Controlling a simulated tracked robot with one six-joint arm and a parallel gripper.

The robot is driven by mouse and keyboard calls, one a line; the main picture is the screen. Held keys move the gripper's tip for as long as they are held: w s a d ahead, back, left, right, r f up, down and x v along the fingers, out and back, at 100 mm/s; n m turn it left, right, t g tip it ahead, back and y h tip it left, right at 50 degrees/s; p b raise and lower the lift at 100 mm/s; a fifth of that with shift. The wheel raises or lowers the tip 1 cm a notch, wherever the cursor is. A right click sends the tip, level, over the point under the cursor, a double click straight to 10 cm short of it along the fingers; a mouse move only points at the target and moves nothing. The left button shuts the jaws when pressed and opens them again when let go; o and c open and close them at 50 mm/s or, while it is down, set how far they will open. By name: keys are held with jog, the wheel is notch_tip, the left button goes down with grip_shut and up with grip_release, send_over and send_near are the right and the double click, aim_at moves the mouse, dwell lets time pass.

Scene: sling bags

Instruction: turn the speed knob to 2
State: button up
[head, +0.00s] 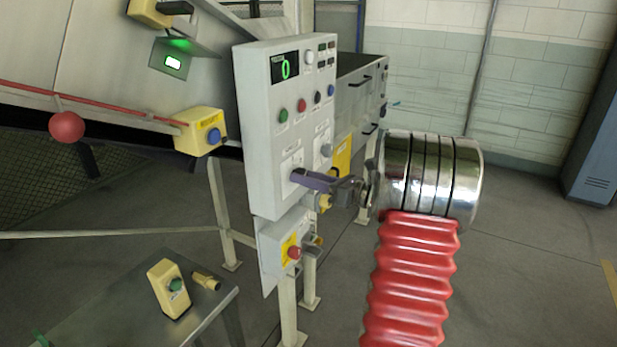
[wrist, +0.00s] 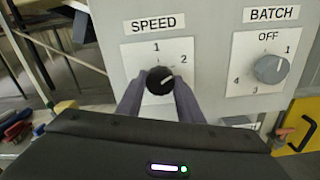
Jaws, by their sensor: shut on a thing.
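The black speed knob (wrist: 160,80) is on a white dial plate (wrist: 133,58) under the SPEED label, in the wrist view. The numbers 1 and 2 show above it and to its upper right. The white pointer line on the knob slants up and right, roughly toward the 2. My gripper (wrist: 159,86) is shut on the knob, one grey finger on each side. The fingers cover the lower part of the dial. In the head view my gripper (head: 298,178) reaches the panel front from the right and hides the knob.
The BATCH knob (wrist: 270,69) is close on the right. The control panel (head: 262,150) has several buttons and a display (head: 285,68) reading 0. Below is a red button (head: 294,253) on a yellow plate. A metal table (head: 215,310) with a yellow button box (head: 168,290) stands lower left.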

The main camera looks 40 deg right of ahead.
jog(key=shift+d+r, duration=0.2)
jog(key=shift+r, duration=0.05)
jog(key=o, duration=1.1)
jog(key=shift+f, duration=0.15)
jog(key=shift+c, duration=0.2)
jog(key=shift+a, duration=0.1)
jog(key=v, duration=1.3)
jog(key=shift+s, duration=0.4)
